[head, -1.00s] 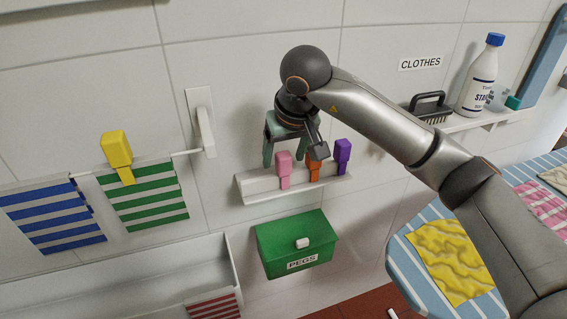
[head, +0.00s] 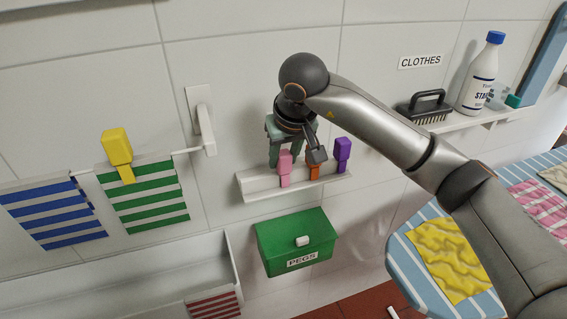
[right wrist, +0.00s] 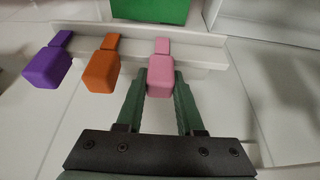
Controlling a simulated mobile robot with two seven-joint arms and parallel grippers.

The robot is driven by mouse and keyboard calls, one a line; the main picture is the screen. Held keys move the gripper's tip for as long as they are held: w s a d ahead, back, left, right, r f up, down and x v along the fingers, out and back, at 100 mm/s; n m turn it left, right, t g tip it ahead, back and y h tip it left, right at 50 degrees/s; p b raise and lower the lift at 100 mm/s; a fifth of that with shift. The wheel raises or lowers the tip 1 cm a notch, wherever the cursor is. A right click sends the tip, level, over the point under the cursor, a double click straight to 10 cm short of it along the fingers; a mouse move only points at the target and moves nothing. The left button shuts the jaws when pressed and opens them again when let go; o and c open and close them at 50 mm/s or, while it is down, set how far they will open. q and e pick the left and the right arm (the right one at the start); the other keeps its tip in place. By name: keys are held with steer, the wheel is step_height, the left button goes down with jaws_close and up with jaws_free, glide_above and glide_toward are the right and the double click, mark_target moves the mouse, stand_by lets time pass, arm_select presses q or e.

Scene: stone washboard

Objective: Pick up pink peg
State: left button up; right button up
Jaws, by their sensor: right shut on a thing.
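The pink peg (head: 284,168) stands upright on the small white wall shelf (head: 258,188), at the left of the row. In the right wrist view the pink peg (right wrist: 161,75) sits between the two green fingers of my right gripper (right wrist: 159,82). My right gripper (head: 286,160) is shut on the pink peg from above in the head view. The peg's foot still appears to be on the shelf. My left gripper is not in view.
An orange peg (head: 314,173) stands close to the right of the pink one, and a purple peg (head: 342,150) stands beyond it. A green PEGS box (head: 297,243) hangs below. A yellow peg (head: 117,147) clips the green-striped cloth (head: 144,205) at left.

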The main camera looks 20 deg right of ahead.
jaws_close()
steer(key=shift+r, duration=0.8)
steer(key=s+a+r+b, duration=0.1)
steer(key=s+r, duration=1)
steer(key=s, duration=0.3)
steer(key=shift+a+r, duration=0.2)
steer(key=shift+a, duration=0.15)
steer(key=shift+w, duration=0.1)
